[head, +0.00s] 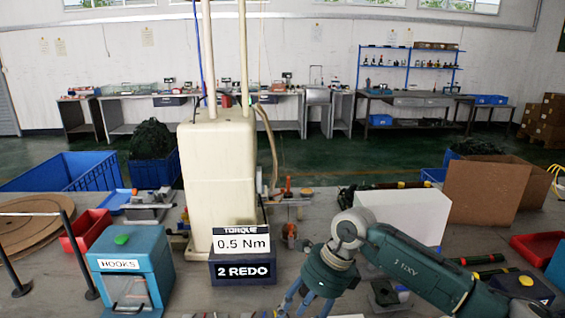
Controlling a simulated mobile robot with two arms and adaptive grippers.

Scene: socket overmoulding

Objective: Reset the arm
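My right arm (420,268), dark teal with a grey joint, reaches in from the lower right over the table. My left arm and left gripper are not in view.
A cream machine (218,180) stands behind a box marked "0.5 Nm" and "2 REDO" (242,256). A teal "HOOKS" box (130,268) is at left. A white block (402,212) and brown boards (485,192) stand behind my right arm. A red tray (538,247) is at right.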

